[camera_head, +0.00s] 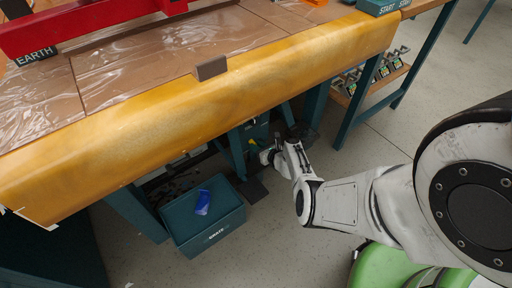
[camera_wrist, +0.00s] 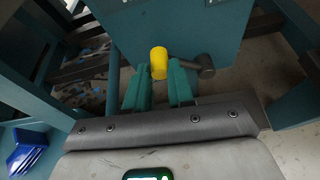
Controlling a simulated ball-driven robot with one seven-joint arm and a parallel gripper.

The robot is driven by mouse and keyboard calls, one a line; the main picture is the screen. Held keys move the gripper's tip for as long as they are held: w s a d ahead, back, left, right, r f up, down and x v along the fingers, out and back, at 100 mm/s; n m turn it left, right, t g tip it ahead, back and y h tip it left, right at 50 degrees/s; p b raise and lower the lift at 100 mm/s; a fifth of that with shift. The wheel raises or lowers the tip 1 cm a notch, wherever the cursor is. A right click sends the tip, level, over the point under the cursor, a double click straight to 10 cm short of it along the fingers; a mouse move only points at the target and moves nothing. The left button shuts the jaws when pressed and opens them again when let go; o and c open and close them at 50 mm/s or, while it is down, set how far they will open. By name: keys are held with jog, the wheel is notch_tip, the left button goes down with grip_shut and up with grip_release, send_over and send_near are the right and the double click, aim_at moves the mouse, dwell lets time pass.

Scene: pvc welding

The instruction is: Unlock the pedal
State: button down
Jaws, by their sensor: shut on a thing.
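My gripper (camera_head: 267,157) is low under the workbench, beside a teal cabinet (camera_wrist: 180,25) or housing. In the wrist view its two teal fingers (camera_wrist: 160,88) are shut on a yellow-tipped handle (camera_wrist: 159,62), whose end shows between and just beyond the fingertips. The yellow tip also shows small in the head view (camera_head: 253,144). A dark grey rod with a round end (camera_wrist: 205,66) sticks out just right of the fingers, against the teal face. A dark flat plate (camera_head: 253,188) lies on the floor below the gripper; I cannot tell whether it is the pedal.
The workbench with its yellow rounded front edge (camera_head: 200,110) overhangs the gripper. Teal legs (camera_head: 355,120) stand close by. The floor (camera_head: 300,240) in front is clear.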

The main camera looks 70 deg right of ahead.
jog(key=s+d+r+m+t+y+b, duration=0.2)
jog(key=s+d+m+t+y+b, duration=0.1)
jog(key=d+m+b, duration=0.2)
jog(key=shift+s+d+m, duration=0.25)
jog(key=shift+d+m, duration=0.1)
jog(key=shift+m, duration=0.75)
jog(key=c, duration=1)
grip_release()
jog(key=shift+d, duration=0.1)
jog(key=shift+s+r, duration=0.1)
jog(key=p+v, duration=0.2)
jog(key=v, duration=0.3)
jog(key=p+v, duration=0.3)
jog(key=v, duration=0.2)
jog(key=shift+s, duration=0.45)
